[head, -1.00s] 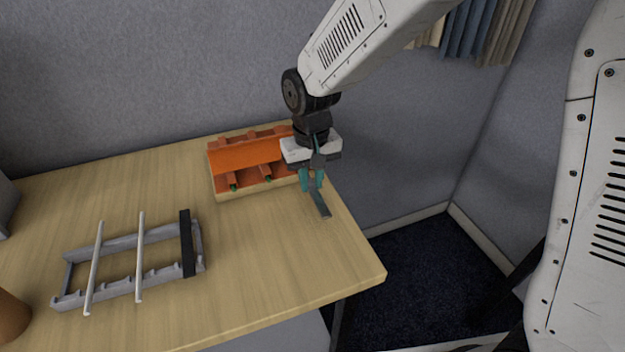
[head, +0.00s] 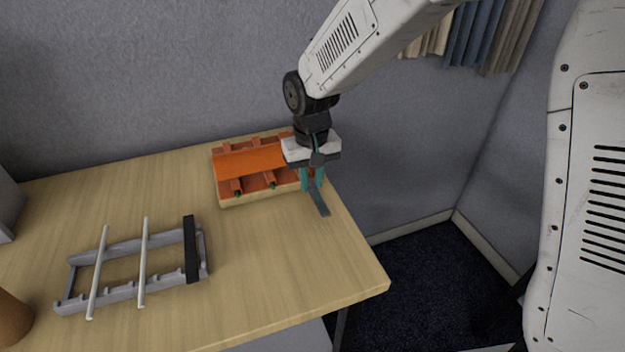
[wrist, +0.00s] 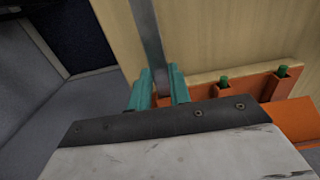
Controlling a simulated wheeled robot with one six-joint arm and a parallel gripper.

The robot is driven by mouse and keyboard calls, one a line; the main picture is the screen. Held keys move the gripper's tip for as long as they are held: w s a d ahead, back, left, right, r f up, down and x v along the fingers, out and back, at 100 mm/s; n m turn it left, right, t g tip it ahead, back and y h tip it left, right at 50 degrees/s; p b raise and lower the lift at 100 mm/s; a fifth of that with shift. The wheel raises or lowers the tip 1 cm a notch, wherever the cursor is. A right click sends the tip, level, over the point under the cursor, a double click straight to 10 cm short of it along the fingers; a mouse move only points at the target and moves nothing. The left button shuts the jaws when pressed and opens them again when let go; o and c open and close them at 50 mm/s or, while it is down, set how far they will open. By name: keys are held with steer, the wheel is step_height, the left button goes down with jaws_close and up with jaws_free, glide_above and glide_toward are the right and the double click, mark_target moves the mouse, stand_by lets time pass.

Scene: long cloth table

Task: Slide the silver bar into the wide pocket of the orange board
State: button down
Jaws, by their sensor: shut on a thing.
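The orange board (head: 250,161) lies at the back right of the table, with a raised panel across it and dividers with green ends along its front. My gripper (head: 313,184) is shut on the silver bar (head: 321,204), over the board's right end. The flat grey bar points down and forward from the fingers in the head view. In the wrist view the bar (wrist: 148,35) stands between the teal fingertips (wrist: 159,88), with the board (wrist: 285,92) at right. The gripper hides the board's right end. I cannot tell whether the bar touches the board.
A grey rack (head: 120,292) with two pale rods and a black bar (head: 190,250) across it stands at the left front. A brown round object (head: 12,318) is at the left edge. The table's right edge is close to my gripper. The front middle is clear.

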mark_target(324, 209)
steer(key=shift+w+a, duration=0.2)
steer(key=shift+w, duration=0.55)
steer(key=shift+w+a, duration=0.2)
steer(key=shift+w, duration=0.5)
steer(key=shift+s, duration=0.15)
steer(key=shift+s+d, duration=0.45)
steer(key=shift+s, duration=1.15)
steer(key=shift+s+d, duration=0.5)
steer(key=shift+s, duration=1.15)
steer(key=shift+s+d, duration=0.45)
steer(key=shift+s, duration=1.15)
steer(key=shift+w+a, duration=0.3)
steer(key=shift+w, duration=0.75)
steer(key=shift+w+a, duration=0.3)
steer(key=shift+w, duration=0.8)
steer(key=shift+w+a, duration=0.3)
steer(key=shift+w, duration=0.75)
